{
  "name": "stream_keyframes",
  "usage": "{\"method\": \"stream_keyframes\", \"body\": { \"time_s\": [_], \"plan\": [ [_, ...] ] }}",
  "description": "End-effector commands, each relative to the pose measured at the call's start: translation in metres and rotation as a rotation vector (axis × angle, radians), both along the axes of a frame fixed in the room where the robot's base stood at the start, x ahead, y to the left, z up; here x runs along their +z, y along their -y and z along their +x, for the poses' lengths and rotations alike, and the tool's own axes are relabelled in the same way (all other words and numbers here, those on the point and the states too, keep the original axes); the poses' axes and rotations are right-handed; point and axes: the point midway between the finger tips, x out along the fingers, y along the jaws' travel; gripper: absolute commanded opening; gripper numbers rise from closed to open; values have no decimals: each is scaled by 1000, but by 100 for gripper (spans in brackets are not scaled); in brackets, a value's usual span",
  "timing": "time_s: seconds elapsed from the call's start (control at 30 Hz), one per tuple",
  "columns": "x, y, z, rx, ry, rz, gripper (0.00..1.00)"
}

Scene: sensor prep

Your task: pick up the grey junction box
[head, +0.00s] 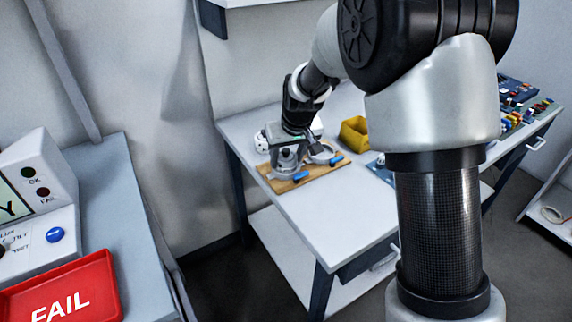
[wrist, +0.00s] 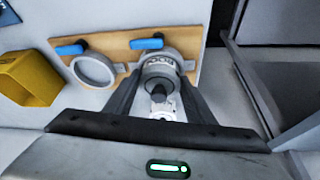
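A grey rounded body with a lettered band (wrist: 160,66), which I take to be the grey junction box, sits at a clamp position on the wooden board (wrist: 115,42). It also shows in the head view (head: 286,160), partly hidden under my gripper (head: 288,150). In the wrist view the dark fingers of my gripper (wrist: 161,84) stand apart, one on each side of it. A white part with a dark knob (wrist: 160,103) shows between them. I cannot tell whether the fingers touch it. An empty grey ring clamp (wrist: 94,70) is beside it.
Two blue handles (head: 301,176) (head: 336,160) rise from the board on the white bench (head: 345,215). A yellow bin (head: 354,132) stands behind. Coloured parts (head: 520,105) lie at the far right. A red FAIL tray (head: 95,272) is on the left table. The bench front is clear.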

Motion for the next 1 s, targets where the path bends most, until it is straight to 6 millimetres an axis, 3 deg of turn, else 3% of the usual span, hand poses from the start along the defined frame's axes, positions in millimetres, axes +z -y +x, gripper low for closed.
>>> {"method": "stream_keyframes", "body": {
  "time_s": [0.37,0.8,1.0],
  "plan": [
    [6,0,0,0,2,1,24],
    [86,0,1,1,4,1,24],
    [100,0,0,1,1,0,24]
  ]
}}
